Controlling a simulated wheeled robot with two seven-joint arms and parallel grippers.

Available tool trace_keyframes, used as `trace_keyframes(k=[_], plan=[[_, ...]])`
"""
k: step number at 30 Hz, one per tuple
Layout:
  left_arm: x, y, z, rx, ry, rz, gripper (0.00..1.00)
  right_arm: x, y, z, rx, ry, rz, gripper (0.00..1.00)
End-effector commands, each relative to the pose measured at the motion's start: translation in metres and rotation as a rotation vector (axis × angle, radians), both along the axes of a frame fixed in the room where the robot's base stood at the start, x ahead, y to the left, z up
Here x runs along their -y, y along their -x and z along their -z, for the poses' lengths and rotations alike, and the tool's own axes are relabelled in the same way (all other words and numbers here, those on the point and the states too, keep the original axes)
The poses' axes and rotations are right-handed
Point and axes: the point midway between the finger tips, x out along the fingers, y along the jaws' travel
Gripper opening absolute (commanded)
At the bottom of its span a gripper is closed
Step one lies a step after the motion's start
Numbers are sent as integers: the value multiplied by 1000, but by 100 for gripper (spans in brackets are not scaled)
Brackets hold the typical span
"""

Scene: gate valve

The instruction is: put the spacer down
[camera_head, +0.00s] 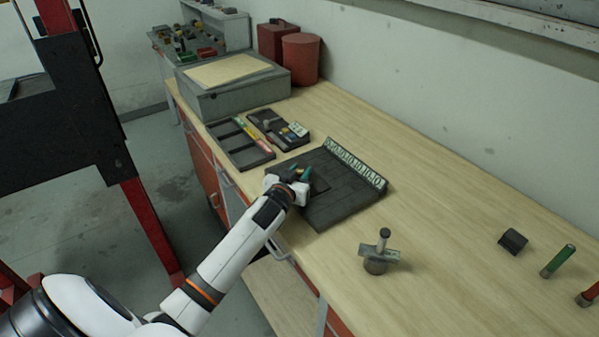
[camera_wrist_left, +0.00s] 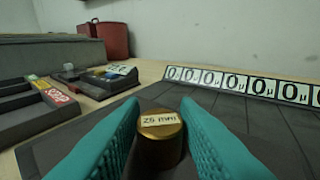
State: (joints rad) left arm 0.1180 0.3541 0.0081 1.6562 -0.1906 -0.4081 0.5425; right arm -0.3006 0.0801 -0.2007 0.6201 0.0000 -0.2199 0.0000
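A short brass cylinder, the spacer (camera_wrist_left: 160,135), labelled "25 mm", stands upright between the teal fingers of my left gripper (camera_wrist_left: 160,125) in the left wrist view. The fingers lie close against both its sides, so the gripper looks shut on it. The spacer is over the dark tiled plate (camera_head: 345,203); whether its base touches the plate is hidden. My right gripper is not in view.
A row of white labels (camera_head: 357,163) stands along the plate's back edge. Dark trays (camera_head: 240,146) lie beyond the plate, before a grey box (camera_head: 230,98) and red bins (camera_head: 301,58). A metal piece with a post (camera_head: 380,253) stands nearer. The bench's right middle is free.

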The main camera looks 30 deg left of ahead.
Motion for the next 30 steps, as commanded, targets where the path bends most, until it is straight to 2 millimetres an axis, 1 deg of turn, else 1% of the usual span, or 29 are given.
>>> trace_keyframes(k=[1,2,3,11,14,17,24,27,30], plan=[[0,0,0,0,0,0,37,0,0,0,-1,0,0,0],[0,0,0,0,0,0,42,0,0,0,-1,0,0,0],[0,0,0,0,0,0,44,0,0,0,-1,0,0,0],[0,0,-2,0,0,0,44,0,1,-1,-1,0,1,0],[1,5,-1,-1,0,1,44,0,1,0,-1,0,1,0],[4,19,-3,0,0,1,44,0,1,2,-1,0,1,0],[14,70,-9,-2,1,1,44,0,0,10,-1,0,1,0],[17,88,-13,-1,1,1,44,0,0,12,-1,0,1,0],[20,103,-16,-1,0,1,44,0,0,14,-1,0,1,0]])
